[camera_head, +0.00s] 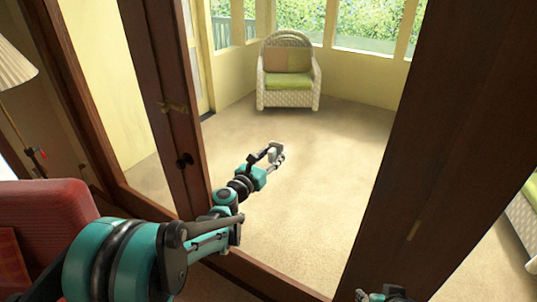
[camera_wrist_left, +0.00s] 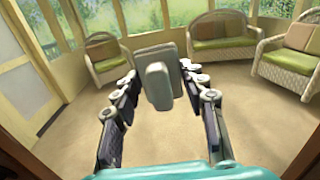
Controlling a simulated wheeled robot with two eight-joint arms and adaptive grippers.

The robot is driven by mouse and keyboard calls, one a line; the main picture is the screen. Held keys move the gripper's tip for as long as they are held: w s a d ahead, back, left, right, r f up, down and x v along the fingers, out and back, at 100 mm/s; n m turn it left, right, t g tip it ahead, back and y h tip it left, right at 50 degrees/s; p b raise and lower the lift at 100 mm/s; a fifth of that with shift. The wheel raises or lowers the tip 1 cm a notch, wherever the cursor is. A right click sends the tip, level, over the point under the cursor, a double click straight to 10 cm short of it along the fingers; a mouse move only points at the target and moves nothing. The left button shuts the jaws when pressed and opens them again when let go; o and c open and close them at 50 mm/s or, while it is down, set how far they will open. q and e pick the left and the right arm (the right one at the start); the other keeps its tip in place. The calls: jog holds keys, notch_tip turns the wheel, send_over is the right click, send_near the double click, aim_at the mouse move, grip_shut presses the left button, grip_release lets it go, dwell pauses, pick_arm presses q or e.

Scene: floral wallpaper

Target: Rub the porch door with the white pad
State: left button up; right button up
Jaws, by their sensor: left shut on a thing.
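The white pad (camera_wrist_left: 161,84) looks pale grey, a flat block with a raised grip on it. My left gripper (camera_head: 276,153) is shut on it, with a finger at each side in the left wrist view. In the head view the pad is small and partly hidden by the fingers. A dark wooden door edge (camera_head: 168,105) with a round knob stands left of my left arm. A pale panelled door (camera_wrist_left: 30,75) shows at the left of the wrist view. I cannot tell which is the porch door. The pad appears apart from both. My right gripper (camera_head: 383,294) is cut off at the bottom edge.
A dark wooden post (camera_head: 425,140) stands right of the opening my left arm reaches through. A wicker chair (camera_head: 288,72) with green cushion stands at the back; a wicker sofa (camera_wrist_left: 222,42) shows in the wrist view. A red seat (camera_head: 45,225) is at left. Open carpet lies ahead.

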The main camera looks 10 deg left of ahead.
aim_at(258, 142)
pick_arm(q)
jog(key=shift+s+d, duration=0.35)
jog(key=shift+d, duration=0.65)
jog(key=shift+s+d, duration=0.4)
jog(key=shift+d, duration=0.55)
jog(key=shift+s+d, duration=0.35)
jog(key=shift+d, duration=0.65)
jog(key=shift+w+a+b, duration=0.2)
jog(key=shift+w+a, duration=0.65)
jog(key=shift+a, duration=1.35)
jog(key=shift+w+a+b, duration=0.15)
jog(key=shift+w+a, duration=0.65)
jog(key=shift+a, duration=1.45)
jog(key=shift+w+a+b, duration=0.2)
jog(key=shift+w+a, duration=0.65)
jog(key=shift+a, duration=1.35)
jog(key=shift+v, duration=2.95)
jog(key=v, duration=0.3)
